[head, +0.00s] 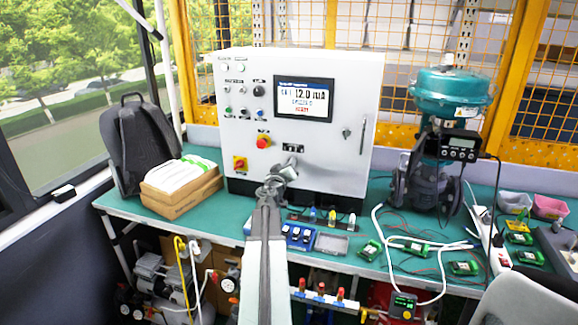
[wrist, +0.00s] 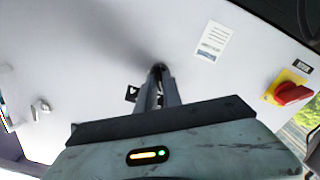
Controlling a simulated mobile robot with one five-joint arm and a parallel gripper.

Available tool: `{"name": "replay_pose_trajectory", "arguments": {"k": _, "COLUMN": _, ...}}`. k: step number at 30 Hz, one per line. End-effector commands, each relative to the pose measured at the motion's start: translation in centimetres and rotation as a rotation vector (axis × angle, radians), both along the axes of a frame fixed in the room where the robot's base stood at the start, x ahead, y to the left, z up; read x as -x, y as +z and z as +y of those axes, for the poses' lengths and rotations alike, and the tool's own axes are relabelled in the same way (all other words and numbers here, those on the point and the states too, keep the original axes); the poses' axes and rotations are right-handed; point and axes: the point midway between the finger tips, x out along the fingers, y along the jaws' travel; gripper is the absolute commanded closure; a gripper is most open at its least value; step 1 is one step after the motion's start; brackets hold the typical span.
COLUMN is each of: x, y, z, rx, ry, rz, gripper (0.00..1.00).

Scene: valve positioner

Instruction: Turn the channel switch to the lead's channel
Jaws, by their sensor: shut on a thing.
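The white control cabinet (head: 330,105) stands on the green bench, with a lit display (head: 304,98) that appears to read 12.0 mA. My gripper (head: 280,178) is at the lower middle of its front, just below a small dark label (head: 293,148). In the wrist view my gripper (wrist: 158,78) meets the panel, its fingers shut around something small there. This is apparently the channel switch, hidden by the fingers, so its setting cannot be read. A dark plate (wrist: 132,93) shows beside the fingertips. No lead can be made out at the switch.
A red-and-yellow rotary switch (head: 240,163) and a red button (head: 263,141) sit left of my gripper. Coloured connectors (head: 332,217) and a blue tray (head: 297,236) are on the bench below. A teal valve actuator (head: 450,92) and cables stand right.

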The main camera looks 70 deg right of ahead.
Motion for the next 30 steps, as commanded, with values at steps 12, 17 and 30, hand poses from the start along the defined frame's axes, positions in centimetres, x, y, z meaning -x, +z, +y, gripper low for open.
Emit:
{"name": "replay_pose_trajectory", "arguments": {"k": 12, "x": -0.09, "y": 0.13, "z": -0.27, "rx": 0.013, "ry": 0.000, "rz": 0.202, "gripper": 1.00}}
{"name": "replay_pose_trajectory", "arguments": {"k": 17, "x": -0.10, "y": 0.15, "z": -0.28, "rx": 0.015, "ry": 0.000, "rz": 0.227, "gripper": 1.00}}
{"name": "replay_pose_trajectory", "arguments": {"k": 30, "x": -0.12, "y": 0.19, "z": -0.33, "rx": 0.016, "ry": 0.001, "rz": 0.232, "gripper": 0.73}}
